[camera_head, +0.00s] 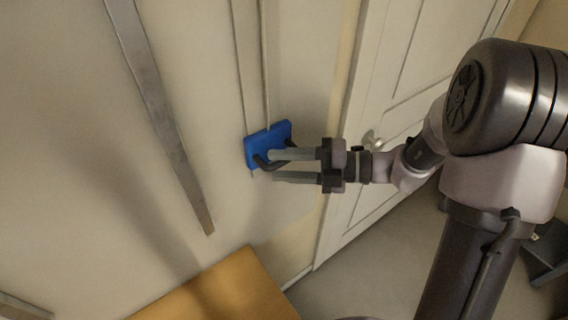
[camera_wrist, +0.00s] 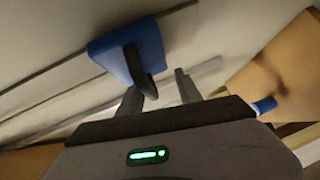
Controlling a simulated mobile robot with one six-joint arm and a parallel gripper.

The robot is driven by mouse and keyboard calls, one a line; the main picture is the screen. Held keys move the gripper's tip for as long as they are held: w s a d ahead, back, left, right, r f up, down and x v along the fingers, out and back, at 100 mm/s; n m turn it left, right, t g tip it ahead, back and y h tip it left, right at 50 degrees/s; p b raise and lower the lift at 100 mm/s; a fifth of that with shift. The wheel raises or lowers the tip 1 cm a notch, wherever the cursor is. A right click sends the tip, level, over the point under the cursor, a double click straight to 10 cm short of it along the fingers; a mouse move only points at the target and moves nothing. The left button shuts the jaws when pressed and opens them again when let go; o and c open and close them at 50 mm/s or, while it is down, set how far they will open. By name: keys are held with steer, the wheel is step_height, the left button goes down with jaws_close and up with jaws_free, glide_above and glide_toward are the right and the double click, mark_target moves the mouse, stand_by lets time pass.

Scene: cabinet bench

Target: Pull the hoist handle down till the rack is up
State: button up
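A blue block (camera_head: 262,150) with dark curved prongs is at the pale wall, with thin cords running up from it. I take it as the hoist handle, but I cannot be sure. My gripper (camera_head: 273,166) is open, with its two fingers apart and pointing left at the block's lower part. In the wrist view, the blue block (camera_wrist: 112,52) is ahead of the fingertips, and a dark prong (camera_wrist: 144,75) reaches into the gap between my fingers (camera_wrist: 157,88). I cannot tell whether they touch. No rack can be made out in either view.
Long grey metal strips (camera_head: 160,110) run along the wall on the left. A wooden surface (camera_head: 225,290) is below. A white panelled door (camera_head: 385,110) with a round knob stands behind my arm. A small blue-ended object (camera_wrist: 264,105) shows at the right of the wrist view.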

stand_by(0.4)
steer(key=p+v, duration=0.3)
steer(key=v, duration=1.4)
steer(key=shift+d, duration=0.2)
steer(key=shift+s, duration=0.1)
